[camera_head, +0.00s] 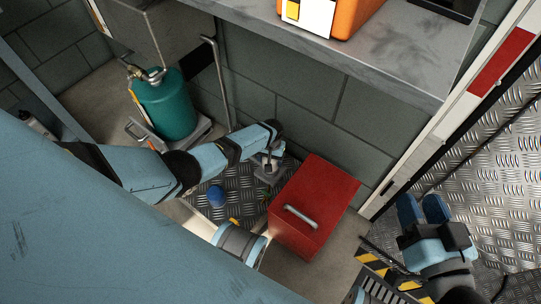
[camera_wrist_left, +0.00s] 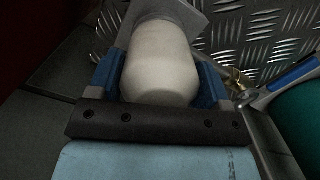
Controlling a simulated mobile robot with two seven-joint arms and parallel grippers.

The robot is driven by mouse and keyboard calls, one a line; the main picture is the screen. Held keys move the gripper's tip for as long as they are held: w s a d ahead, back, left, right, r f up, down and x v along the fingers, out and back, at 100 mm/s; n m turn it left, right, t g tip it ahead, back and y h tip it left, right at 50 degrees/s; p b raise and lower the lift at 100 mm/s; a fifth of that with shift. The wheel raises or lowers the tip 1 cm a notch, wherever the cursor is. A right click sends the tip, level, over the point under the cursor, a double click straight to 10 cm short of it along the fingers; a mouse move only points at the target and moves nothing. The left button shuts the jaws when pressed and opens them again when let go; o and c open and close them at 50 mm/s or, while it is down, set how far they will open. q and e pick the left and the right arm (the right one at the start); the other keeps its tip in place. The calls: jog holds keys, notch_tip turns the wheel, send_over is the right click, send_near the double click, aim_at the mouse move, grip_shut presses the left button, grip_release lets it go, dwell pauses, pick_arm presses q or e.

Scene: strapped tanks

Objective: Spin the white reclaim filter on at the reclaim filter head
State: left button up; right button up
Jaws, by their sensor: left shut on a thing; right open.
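The white reclaim filter (camera_wrist_left: 162,68) fills the middle of the left wrist view, between the two blue fingers of my left gripper (camera_wrist_left: 163,80), which is shut on it. A grey square-edged piece (camera_wrist_left: 186,14), probably the reclaim filter head, shows at the filter's far end; I cannot tell whether they touch or are threaded. In the head view a small grey bracket (camera_head: 268,168) sits by the end of my left arm, left of the red box; the filter and left fingers are hidden there. My right gripper (camera_head: 422,209) is open and empty at lower right.
A red box with a handle (camera_head: 318,207) stands right of the bracket. A teal tank (camera_head: 165,105) with a brass valve stands at left. A grey shelf (camera_head: 380,50) overhangs at the top.

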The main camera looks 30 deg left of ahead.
pick_arm(q)
jog(key=m, duration=0.4)
jog(key=shift+m, duration=0.3)
jog(key=shift+m, duration=0.6)
jog(key=m, duration=0.3)
jog(key=shift+y, duration=0.4)
jog(key=shift+m, duration=0.3)
jog(key=shift+m, duration=2.2)
